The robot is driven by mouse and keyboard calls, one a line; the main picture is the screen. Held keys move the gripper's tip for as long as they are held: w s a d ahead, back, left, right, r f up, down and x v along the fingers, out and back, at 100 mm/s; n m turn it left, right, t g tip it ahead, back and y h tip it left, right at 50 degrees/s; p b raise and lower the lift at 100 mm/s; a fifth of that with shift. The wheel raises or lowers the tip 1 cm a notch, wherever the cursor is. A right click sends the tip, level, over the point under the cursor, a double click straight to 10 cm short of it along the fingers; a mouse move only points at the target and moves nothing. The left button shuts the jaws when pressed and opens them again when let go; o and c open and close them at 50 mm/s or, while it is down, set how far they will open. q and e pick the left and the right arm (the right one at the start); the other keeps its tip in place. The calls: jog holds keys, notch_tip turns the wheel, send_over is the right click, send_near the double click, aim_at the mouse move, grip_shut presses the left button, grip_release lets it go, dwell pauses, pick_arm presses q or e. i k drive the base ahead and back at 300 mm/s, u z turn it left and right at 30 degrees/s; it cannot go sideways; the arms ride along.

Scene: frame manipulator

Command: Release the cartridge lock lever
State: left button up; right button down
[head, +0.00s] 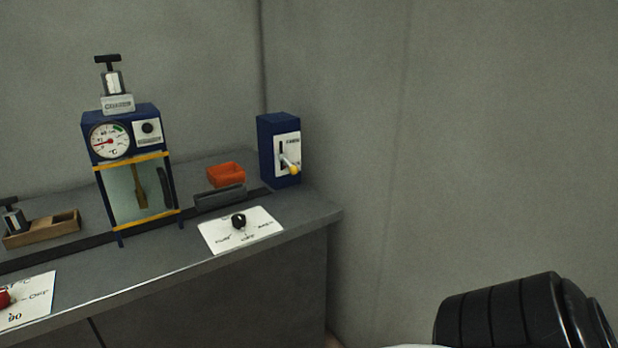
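A lever with a yellow knob (294,169) sticks out from a white plate on the front of a blue box (270,150) at the right end of the bench. The lever slopes down and outward from a dark slot. The plate's label is too small to read, so I cannot confirm that this is the cartridge lock lever. A cartridge with a black T-handle (112,80) stands upright on top of the blue gauge unit (122,117). Neither gripper is in view, and nothing is seen touching the lever.
On the grey bench (190,258) are a white plate with a black knob (240,222), an orange tray (227,173), a dark tray (219,197) and a wooden tray (45,230) holding another T-handled part. A red knob (4,298) is at left. Walls stand behind and right.

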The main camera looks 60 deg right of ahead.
aim_at(292, 169)
jog(key=z, duration=0.7)
